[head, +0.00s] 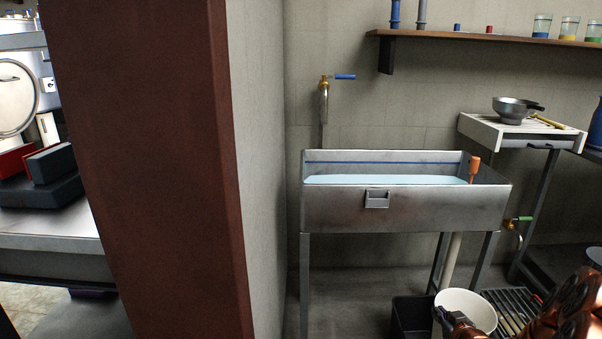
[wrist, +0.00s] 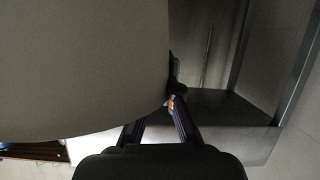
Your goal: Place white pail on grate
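The white pail (head: 468,306) shows low in the head view, upright as far as I can see, its lower part cut off by the frame edge. My gripper (head: 447,319) is at the pail's near left rim. In the wrist view the pail's pale wall (wrist: 80,65) fills the upper left, and my gripper (wrist: 168,100) meets its edge, with one finger partly hidden behind it. The fingers appear shut on the pail's wall. The grate (head: 513,306) of dark metal bars lies on the floor just right of the pail, partly covered by my arm.
A black bin (head: 410,317) stands left of the pail. A steel basin (head: 400,208) with pale liquid stands on legs behind, its drain pipe coming down behind the pail. A brown post (head: 150,170) and wall block the left. A side table (head: 520,133) is at right.

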